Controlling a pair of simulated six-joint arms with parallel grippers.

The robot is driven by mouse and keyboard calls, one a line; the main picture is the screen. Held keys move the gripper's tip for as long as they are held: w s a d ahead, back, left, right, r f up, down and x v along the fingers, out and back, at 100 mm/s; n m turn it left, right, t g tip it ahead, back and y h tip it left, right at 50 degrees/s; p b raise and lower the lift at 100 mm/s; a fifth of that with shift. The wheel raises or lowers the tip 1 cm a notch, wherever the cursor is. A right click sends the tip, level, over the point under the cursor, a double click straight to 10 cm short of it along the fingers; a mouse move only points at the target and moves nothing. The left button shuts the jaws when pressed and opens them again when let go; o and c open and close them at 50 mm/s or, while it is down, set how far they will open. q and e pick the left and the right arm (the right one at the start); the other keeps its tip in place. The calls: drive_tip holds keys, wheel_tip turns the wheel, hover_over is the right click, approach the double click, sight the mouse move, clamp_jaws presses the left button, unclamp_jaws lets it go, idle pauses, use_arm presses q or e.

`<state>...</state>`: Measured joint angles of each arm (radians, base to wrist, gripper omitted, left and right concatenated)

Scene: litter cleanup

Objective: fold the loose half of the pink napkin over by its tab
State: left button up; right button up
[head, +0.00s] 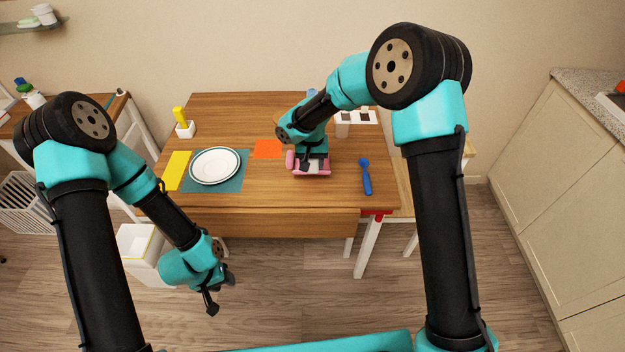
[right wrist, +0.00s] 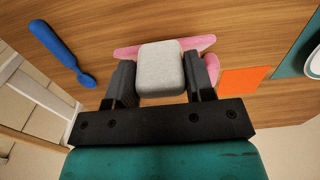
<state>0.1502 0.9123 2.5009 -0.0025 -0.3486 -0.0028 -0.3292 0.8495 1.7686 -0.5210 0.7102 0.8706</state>
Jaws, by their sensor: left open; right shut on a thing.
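The pink napkin (head: 291,160) lies on the wooden table right of centre, partly hidden under my right gripper (head: 309,165). In the right wrist view, pink parts of the napkin (right wrist: 198,43) show on both sides of and beyond a light grey rounded block (right wrist: 160,68), which looks like its tab. The right gripper (right wrist: 160,82) is shut on this grey block, one finger on each side. How the napkin halves lie beneath is hidden. My left gripper (head: 220,293) is open and empty, low in front of the table, away from the napkin.
A blue spoon (head: 366,177) lies right of the napkin. An orange square (head: 267,149) lies to its left, then a white plate (head: 214,166) on a teal mat (head: 232,186) and a yellow strip (head: 176,170). The table's front strip (head: 250,222) is clear.

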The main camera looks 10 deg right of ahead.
drive_tip(key=shift+w+r, duration=0.2)
drive_tip(key=shift+w, duration=0.05)
drive_tip(key=shift+w+d+r, duration=0.1)
drive_tip(key=shift+w+r, duration=0.4)
drive_tip(key=shift+w, duration=0.15)
idle(0.3)
drive_tip(key=shift+w+d+r, duration=0.1)
drive_tip(key=shift+w+r, duration=0.35)
drive_tip(key=shift+w, duration=0.55)
drive_tip(key=shift+w+d+r, duration=0.15)
drive_tip(key=shift+w+r, duration=0.1)
drive_tip(key=shift+w, duration=0.6)
